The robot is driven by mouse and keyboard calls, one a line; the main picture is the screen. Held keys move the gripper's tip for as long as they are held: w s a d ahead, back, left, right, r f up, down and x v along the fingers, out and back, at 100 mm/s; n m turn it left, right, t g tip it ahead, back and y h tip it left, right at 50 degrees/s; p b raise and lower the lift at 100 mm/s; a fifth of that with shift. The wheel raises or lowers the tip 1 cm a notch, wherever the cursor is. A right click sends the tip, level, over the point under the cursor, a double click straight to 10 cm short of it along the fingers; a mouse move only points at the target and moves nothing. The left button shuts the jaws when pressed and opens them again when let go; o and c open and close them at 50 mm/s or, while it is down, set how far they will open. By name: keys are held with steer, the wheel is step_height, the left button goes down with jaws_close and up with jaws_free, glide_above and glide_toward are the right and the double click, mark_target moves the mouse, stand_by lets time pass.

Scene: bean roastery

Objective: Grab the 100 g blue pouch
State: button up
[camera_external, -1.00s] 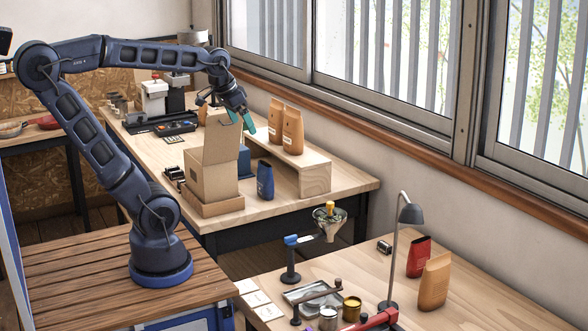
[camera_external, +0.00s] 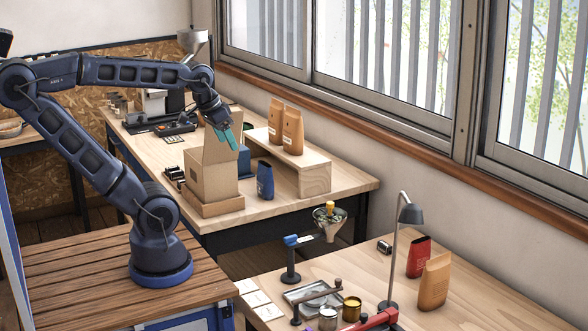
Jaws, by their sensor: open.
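A small dark blue pouch (camera_external: 265,181) stands upright on the far wooden table, in front of the wooden riser and right of the cardboard box. Another blue object (camera_external: 244,161) shows partly behind the box; the box hides much of it, and I cannot tell what it is. My gripper (camera_external: 229,138), with teal fingers, is open above the back of the box, up and left of the blue pouch and apart from it. I cannot read any weight on the pouch.
The open cardboard box (camera_external: 211,176) with a raised flap stands close beside the pouch. Two orange-brown pouches (camera_external: 292,131) stand on the wooden riser (camera_external: 314,178). A lamp (camera_external: 409,212), a red pouch (camera_external: 419,257) and an orange pouch (camera_external: 434,282) are on the near table. The far table's front right corner is clear.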

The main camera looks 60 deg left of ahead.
step_height(320, 180, up, 6)
steer(key=f, duration=0.1)
steer(key=w+a+r+m+g, duration=0.1)
steer(key=w+a+r+m, duration=0.1)
steer(key=w+a+m, duration=0.3)
steer(key=w+a+r+m+g, duration=0.1)
steer(key=w+a+r+m, duration=0.1)
steer(key=w, duration=0.5)
steer(key=m+g, duration=0.3)
steer(key=m, duration=0.8)
glide_above(265, 170)
step_height(265, 170, down, 4)
steer(key=f, duration=2.5)
steer(key=shift+w+a+f, duration=0.1)
steer(key=shift+a+f, duration=0.15)
steer(key=shift+a, duration=0.15)
steer(key=shift+d+f, duration=0.15)
steer(key=shift+f, duration=2.55)
steer(key=c, duration=1.3)
